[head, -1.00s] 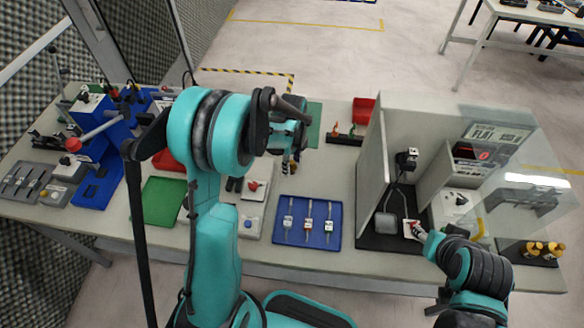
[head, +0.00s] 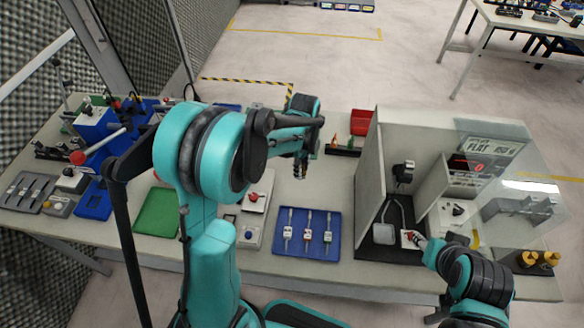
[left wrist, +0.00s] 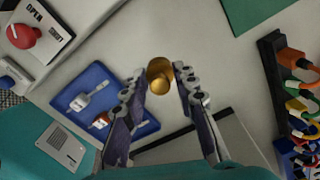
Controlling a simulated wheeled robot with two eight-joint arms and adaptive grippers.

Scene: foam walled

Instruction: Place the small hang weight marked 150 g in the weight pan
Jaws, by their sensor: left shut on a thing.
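My left gripper (head: 300,172) hangs above the table, behind the blue tray. In the left wrist view, its fingers (left wrist: 160,88) are shut on a small round brass weight (left wrist: 160,74) at their tips; no mark on it can be read. In the head view the weight is too small to tell. I cannot make out a weight pan for certain; a grey rounded square plate (head: 384,233) lies on the dark base inside the walled booth. My right gripper (head: 417,241) is at a small white plate with a red knob there; its jaws are too small to judge.
The blue tray (head: 328,246) holds three slim labelled tools. The booth's left wall (head: 367,180) stands between my left gripper and the grey plate. Two brass pieces (head: 538,259) stand at the far right. A red bin (head: 361,121) is behind. Table between tray and booth is clear.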

